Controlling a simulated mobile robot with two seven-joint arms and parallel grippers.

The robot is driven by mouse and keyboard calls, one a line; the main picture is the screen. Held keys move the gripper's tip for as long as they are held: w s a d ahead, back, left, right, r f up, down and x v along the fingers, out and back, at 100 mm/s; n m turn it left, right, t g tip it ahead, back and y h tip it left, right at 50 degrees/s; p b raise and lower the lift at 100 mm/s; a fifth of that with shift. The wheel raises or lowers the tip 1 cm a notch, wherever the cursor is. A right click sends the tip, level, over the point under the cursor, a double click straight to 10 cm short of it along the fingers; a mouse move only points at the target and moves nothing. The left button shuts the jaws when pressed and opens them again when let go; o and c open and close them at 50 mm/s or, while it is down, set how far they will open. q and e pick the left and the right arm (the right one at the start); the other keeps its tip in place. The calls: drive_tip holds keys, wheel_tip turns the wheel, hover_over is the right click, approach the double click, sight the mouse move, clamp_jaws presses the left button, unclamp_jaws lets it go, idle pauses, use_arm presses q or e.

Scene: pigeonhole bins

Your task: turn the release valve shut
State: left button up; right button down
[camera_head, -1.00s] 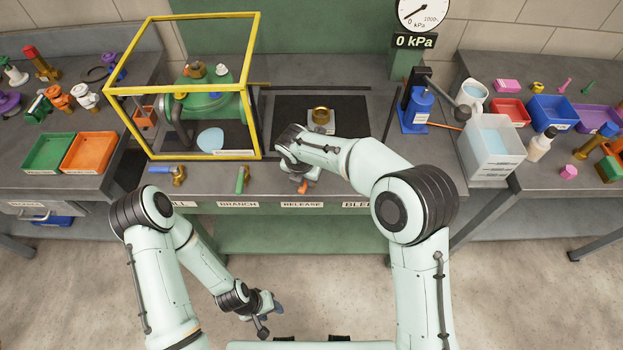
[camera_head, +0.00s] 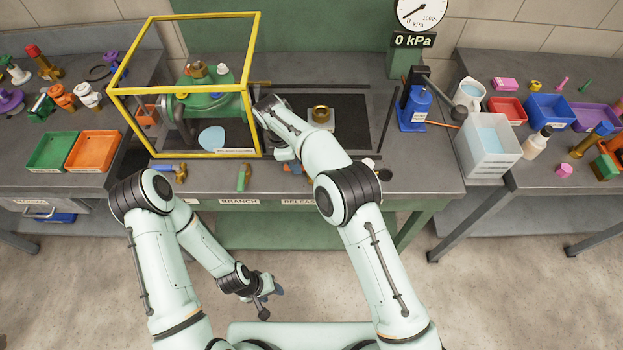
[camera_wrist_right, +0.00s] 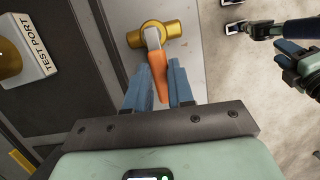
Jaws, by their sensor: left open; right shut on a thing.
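The release valve has a brass body (camera_wrist_right: 172,32) and an orange handle (camera_wrist_right: 158,75), shown in the right wrist view. The handle lies crosswise to the body there. In the head view only a little of the orange handle (camera_head: 292,168) shows, since my right arm covers most of the valve. My right gripper (camera_wrist_right: 159,68) is shut on the orange handle, one blue finger on each side. My left gripper (camera_head: 271,301) is open and empty, low in front of the bench; it also shows at the upper right of the right wrist view (camera_wrist_right: 300,62).
A blue-handled valve (camera_head: 176,169) and a green-handled valve (camera_head: 243,177) sit left along the bench front. A yellow frame (camera_head: 205,157) encloses green equipment, close to my right wrist. The gauge (camera_head: 421,12) reads 0 kPa. A blue pump (camera_head: 412,112) stands right.

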drive_tip(key=c, duration=1.2)
unclamp_jaws()
drive_tip(key=shift+w, duration=0.15)
drive_tip(key=shift+o, duration=0.2)
drive_tip(key=shift+d+v, duration=0.2)
drive_tip(key=shift+v, duration=0.7)
drive_tip(key=shift+d+v, duration=0.25)
drive_tip(key=shift+v, duration=0.7)
drive_tip(key=shift+d+v, duration=0.2)
drive_tip(key=shift+v, duration=0.7)
drive_tip(key=shift+r, duration=0.4)
